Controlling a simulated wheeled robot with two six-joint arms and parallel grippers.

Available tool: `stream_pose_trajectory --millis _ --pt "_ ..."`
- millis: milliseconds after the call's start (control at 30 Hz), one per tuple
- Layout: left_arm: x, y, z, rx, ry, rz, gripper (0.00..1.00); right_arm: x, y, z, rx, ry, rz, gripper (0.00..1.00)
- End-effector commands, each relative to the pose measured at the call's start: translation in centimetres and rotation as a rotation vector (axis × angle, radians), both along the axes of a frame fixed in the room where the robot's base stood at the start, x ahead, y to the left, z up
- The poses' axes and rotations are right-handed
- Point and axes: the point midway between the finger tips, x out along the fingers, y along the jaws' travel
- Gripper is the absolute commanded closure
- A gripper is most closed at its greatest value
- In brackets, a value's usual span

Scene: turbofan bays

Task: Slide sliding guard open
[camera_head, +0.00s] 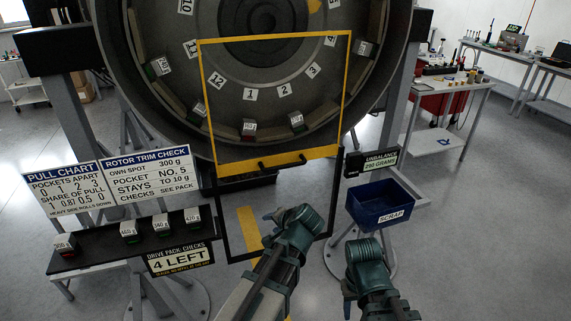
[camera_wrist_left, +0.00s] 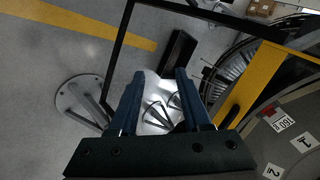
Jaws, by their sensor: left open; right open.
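The sliding guard (camera_head: 275,157) is a clear panel in a yellow frame in front of the lower rotor (camera_head: 180,75). Its thick yellow bottom bar carries a black handle (camera_head: 283,161). A dark frame stands below it. In the left wrist view the yellow bar (camera_wrist_left: 257,75) slants at the right, with the dark handle (camera_wrist_left: 229,117) beside my fingers. My left gripper (camera_head: 287,214) is open and empty, below the handle and apart from it; its two fingers (camera_wrist_left: 160,100) show in the wrist view. My right gripper (camera_head: 361,258) is lower right, apart from the guard; its jaw gap is hard to see.
A black shelf (camera_head: 95,252) with several labelled weights and sign boards is at the left. Benches stand at the back right.

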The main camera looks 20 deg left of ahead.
Motion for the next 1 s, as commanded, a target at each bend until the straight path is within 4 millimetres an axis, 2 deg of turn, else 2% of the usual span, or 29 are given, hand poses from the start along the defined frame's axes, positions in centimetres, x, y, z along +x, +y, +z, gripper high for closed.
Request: stream_pose_trajectory --millis 33,200,300,400,567,733,1000 --pt "1.6 -0.6 1.4 0.086 -0.037 -0.059 0.52 0.0 0.0 0.0 0.0 0.0 0.0 0.5" --pt "5.7 -3.2 6.7 0.369 -0.15 -0.247 0.52 0.0 0.0 0.0 0.0 0.0 0.0 0.5" --pt "7.0 -4.8 8.8 0.482 -0.192 -0.323 0.52 0.0 0.0 0.0 0.0 0.0 0.0 0.5" --pt "7.7 -5.9 10.0 0.549 -0.214 -0.369 0.52 0.0 0.0 0.0 0.0 0.0 0.0 0.5" --pt "8.0 -6.4 10.7 0.585 -0.226 -0.39 0.52 0.0 0.0 0.0 0.0 0.0 0.0 0.5" --pt "8.7 -5.9 10.4 0.584 -0.225 -0.389 0.52 0.0 0.0 -0.3 0.0 0.0 0.0 0.5" --pt "12.9 -3.1 9.3 0.583 -0.224 -0.385 0.52 0.0 0.0 -1.4 0.0 0.0 -0.001 0.5"
